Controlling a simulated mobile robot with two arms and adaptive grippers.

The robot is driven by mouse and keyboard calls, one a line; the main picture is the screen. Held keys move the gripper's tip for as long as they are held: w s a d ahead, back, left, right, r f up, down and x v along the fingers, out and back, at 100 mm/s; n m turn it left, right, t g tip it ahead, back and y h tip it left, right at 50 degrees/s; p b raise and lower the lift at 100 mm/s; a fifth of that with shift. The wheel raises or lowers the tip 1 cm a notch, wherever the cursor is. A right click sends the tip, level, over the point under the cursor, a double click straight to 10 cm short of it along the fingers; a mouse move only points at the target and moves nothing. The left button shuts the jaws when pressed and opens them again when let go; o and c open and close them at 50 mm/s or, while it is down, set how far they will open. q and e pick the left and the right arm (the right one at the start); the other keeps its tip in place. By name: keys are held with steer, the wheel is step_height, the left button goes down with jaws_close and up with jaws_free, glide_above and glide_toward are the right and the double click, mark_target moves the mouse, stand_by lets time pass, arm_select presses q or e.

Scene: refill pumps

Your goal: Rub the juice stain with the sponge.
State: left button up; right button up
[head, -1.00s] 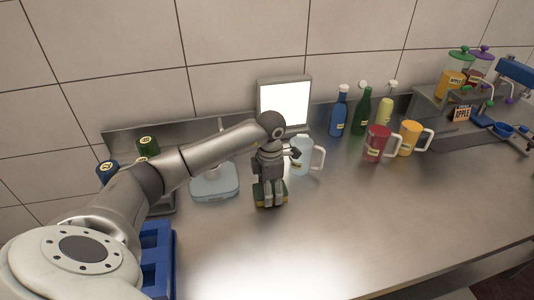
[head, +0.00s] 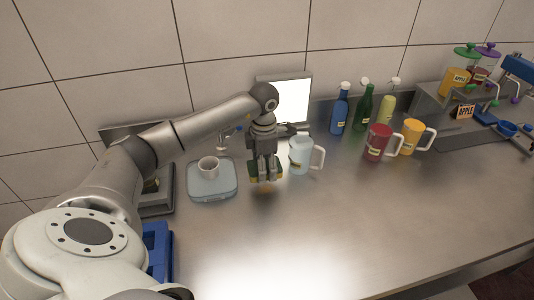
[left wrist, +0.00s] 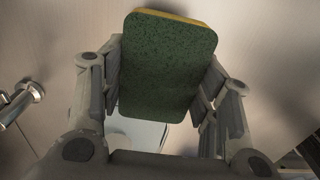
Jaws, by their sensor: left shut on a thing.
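The green and yellow sponge (left wrist: 168,65) is gripped between the fingers of my left gripper (head: 265,178). In the left wrist view its green face fills the middle, with a yellow edge at the top. In the head view the sponge (head: 279,171) shows on both sides of the fingers, low over the steel counter, left of a clear pitcher. I cannot tell whether it touches the counter. A faint yellowish patch shows just below the fingers; I cannot tell whether it is the juice stain or a reflection. My right gripper is not in view.
The clear pitcher (head: 301,155) stands close on the right. Red (head: 376,143) and yellow (head: 411,137) pitchers and several bottles stand farther right. The front counter is clear.

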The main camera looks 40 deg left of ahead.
arm_select(q)
steer(key=shift+w+a+r+p, duration=0.15)
steer(key=shift+r+p, duration=0.2)
steer(key=shift+r, duration=0.25)
steer(key=shift+s+a+r+p, duration=0.1)
steer(key=shift+r+p, duration=0.2)
steer(key=shift+r, duration=0.3)
steer(key=shift+d+r, duration=0.15)
steer(key=shift+r, duration=0.4)
steer(key=shift+f, duration=0.1)
